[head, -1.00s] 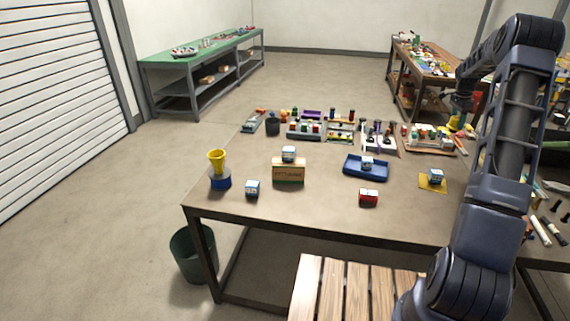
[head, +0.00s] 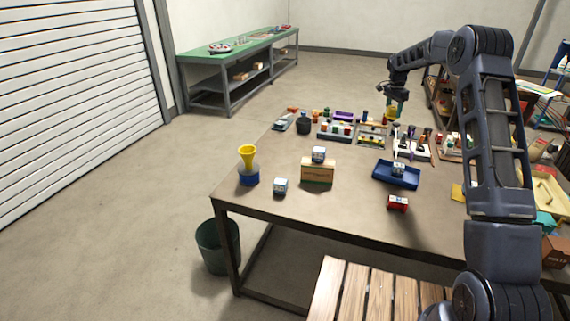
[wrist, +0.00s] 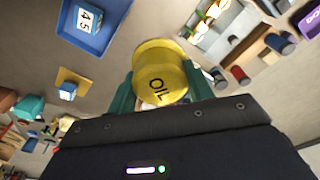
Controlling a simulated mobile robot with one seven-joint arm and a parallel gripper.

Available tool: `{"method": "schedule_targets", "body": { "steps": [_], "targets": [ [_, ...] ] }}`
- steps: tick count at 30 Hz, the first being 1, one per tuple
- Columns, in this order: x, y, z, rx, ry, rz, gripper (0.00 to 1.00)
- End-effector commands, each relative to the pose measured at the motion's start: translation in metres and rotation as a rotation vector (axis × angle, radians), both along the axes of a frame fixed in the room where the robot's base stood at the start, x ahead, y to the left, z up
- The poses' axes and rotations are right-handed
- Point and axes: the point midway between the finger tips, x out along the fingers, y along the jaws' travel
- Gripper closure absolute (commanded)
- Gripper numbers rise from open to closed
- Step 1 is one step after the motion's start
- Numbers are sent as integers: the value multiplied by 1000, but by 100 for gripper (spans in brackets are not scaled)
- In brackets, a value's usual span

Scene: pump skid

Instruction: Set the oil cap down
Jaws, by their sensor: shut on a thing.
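The oil cap (wrist: 160,72) is a round yellow cap marked "OIL". In the wrist view it sits between the green fingers of my gripper (wrist: 155,95), which is shut on it. In the head view my gripper (head: 396,102) is raised above the far right part of the brown table (head: 290,205). The yellow cap (head: 391,113) shows just under the fingers, apart from the tabletop.
A blue tray (head: 380,180) holds a small labelled block. A yellow funnel on a blue base (head: 248,165), a cardboard box (head: 317,172) and a red block (head: 398,203) stand on the table. Several small parts crowd its far side. The front middle is clear.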

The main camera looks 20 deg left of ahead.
Motion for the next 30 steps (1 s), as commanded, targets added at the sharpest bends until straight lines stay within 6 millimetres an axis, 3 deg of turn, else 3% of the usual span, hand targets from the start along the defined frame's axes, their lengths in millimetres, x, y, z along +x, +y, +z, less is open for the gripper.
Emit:
{"method": "schedule_targets", "body": {
  "steps": [1,3,14,24,30],
  "targets": [
    [-4,26,0,0,0,32,72],
    [-10,56,0,0,0,72,72],
    [-57,207,0,0,-1,270,72],
    [-125,340,0,0,-2,455,72],
    [-169,405,0,-1,-1,553,72]
  ]
}}
